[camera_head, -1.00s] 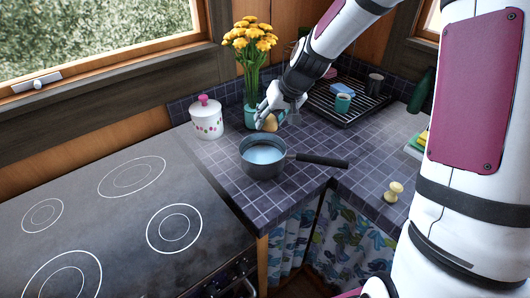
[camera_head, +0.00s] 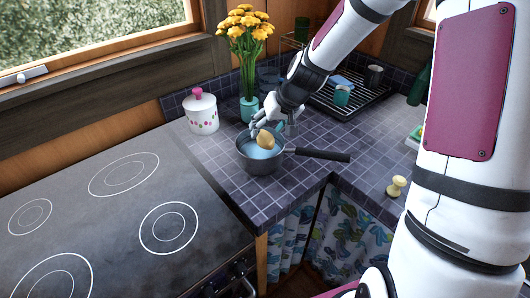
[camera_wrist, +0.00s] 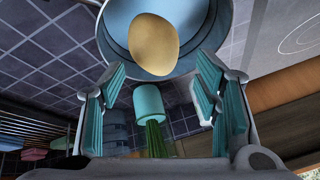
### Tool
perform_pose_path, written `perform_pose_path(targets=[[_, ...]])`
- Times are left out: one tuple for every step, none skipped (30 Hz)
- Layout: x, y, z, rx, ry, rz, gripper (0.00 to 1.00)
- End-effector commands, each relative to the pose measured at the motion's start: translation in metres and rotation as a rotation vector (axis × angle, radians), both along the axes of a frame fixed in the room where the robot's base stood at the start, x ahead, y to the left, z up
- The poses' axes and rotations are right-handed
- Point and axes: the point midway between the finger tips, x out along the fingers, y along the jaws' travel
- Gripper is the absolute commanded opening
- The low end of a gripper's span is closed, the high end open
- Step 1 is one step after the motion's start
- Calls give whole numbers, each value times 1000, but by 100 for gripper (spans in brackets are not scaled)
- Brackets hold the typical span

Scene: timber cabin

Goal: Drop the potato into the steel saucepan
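The steel saucepan (camera_head: 262,164) stands on the tiled counter with its dark handle pointing right; its inside looks pale blue. The tan potato (camera_head: 265,138) is over the pan's opening, just below my gripper (camera_head: 268,124). In the wrist view the potato (camera_wrist: 153,44) shows against the inside of the saucepan (camera_wrist: 218,22), beyond my fingertips. My gripper's teal-padded fingers (camera_wrist: 160,68) are spread, with a gap on both sides of the potato. I cannot tell whether the potato is touching the pan or is still in the air.
A teal vase (camera_head: 249,108) of yellow flowers and a white lidded jar (camera_head: 201,112) stand behind the pan. A black dish rack (camera_head: 350,108) with cups is at the back right. A pale yellow knob-like object (camera_head: 396,187) sits near the right counter edge. The stove (camera_head: 110,225) is bare.

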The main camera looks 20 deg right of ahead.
Motion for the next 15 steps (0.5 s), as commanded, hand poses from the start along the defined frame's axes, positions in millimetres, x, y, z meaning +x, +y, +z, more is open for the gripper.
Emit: perform_pose_path(targets=[[0, 0, 0, 0, 0, 0, 68], [0, 0, 0, 0, 0, 0, 68], [0, 0, 0, 0, 0, 0, 68], [0, 0, 0, 0, 0, 0, 68], [0, 0, 0, 0, 0, 0, 68], [0, 0, 0, 0, 0, 0, 68], [0, 0, 0, 0, 0, 0, 68], [0, 0, 0, 0, 0, 0, 68], [0, 0, 0, 0, 0, 0, 68], [0, 0, 1, 0, 0, 0, 68], [-1, -1, 2, 0, 0, 0, 68], [-2, -1, 5, -1, -1, -1, 68], [-3, -2, 7, -1, -2, -1, 68], [-4, -3, 10, 0, -2, -2, 68], [-6, -5, 15, -1, -4, -3, 68]])
